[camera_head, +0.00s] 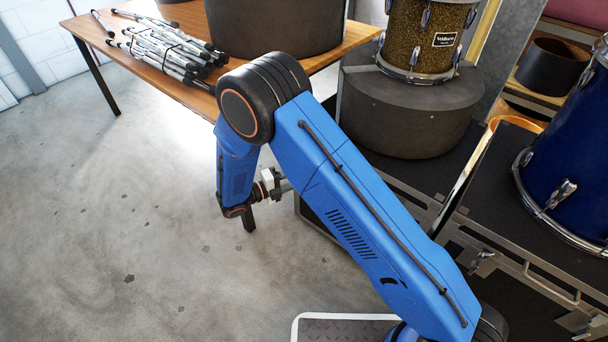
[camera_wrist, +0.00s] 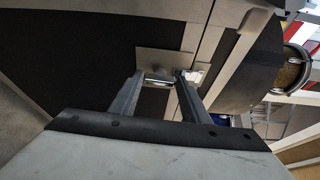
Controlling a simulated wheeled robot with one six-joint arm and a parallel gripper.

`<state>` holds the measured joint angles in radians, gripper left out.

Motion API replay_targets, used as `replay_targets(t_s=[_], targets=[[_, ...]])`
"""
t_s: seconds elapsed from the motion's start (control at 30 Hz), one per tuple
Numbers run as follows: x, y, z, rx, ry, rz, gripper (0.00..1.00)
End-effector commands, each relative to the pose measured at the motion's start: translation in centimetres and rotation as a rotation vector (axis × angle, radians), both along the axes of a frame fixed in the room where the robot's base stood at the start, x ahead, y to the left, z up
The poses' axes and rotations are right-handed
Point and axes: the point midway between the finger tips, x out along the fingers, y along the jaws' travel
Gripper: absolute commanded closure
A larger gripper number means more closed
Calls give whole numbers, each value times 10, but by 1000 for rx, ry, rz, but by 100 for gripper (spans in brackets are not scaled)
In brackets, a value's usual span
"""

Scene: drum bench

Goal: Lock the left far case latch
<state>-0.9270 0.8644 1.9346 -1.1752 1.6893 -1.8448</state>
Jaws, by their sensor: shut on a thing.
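My gripper (camera_wrist: 164,78) is shut on a small shiny metal case latch (camera_wrist: 158,82) in the wrist view. The latch sits on a grey metal plate (camera_wrist: 160,60) at the seam between the black panel and the aluminium edge of a case (camera_wrist: 85,55). The fingers partly cover the latch, so I cannot tell whether it is locked or open. In the head view my gripper (camera_head: 284,187) reaches the side of the black case (camera_head: 318,217) behind my blue arm. That latch is hidden there.
Another black case with latches (camera_head: 482,262) stands at the right with a blue drum (camera_head: 570,160) on it. A gold drum (camera_head: 425,35) stands on a dark round case (camera_head: 405,110). A wooden table (camera_head: 190,85) holds bundled metal stands (camera_head: 165,45). The floor at left is clear.

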Motion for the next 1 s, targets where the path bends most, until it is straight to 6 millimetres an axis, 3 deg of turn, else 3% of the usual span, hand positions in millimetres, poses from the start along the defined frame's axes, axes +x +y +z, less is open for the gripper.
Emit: replay_targets(t_s=[0.07, 0.1, 0.17, 0.57, 0.77, 1.0], targets=[[1, 1, 0, 2, -1, 3, 80], [1, 1, 0, 2, -1, 3, 53], [1, 1, 0, 2, -1, 3, 39], [-2, 5, 0, 2, -1, 2, 39], [-16, 29, 0, 0, -1, 4, 39], [-40, 72, 1, 2, -1, 4, 39]])
